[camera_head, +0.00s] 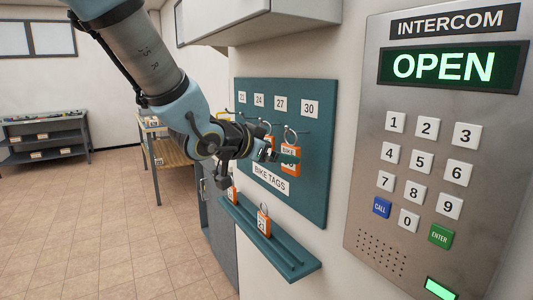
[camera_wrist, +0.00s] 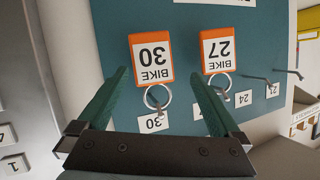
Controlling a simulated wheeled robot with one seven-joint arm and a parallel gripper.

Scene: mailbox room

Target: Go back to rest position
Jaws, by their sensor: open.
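My gripper (camera_head: 280,153) is in front of the teal bike tags board (camera_head: 312,190) on the wall. In the wrist view my gripper (camera_wrist: 162,92) is open, with its two green fingers apart. An orange Bike 30 tag (camera_wrist: 152,58) with a ring hangs between the fingers in that view and is not clamped. An orange Bike 27 tag (camera_wrist: 223,52) hangs beside it, near the other finger. In the head view the tag by my fingertips (camera_head: 289,150) is partly hidden by the gripper.
An intercom panel (camera_head: 395,239) on the right wall shows OPEN. A teal ledge (camera_head: 291,262) below the board holds orange tags, one reading 21 (camera_head: 263,222). A wooden table (camera_head: 168,153) and a grey shelf unit (camera_head: 45,137) stand farther back. The tiled floor at left is clear.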

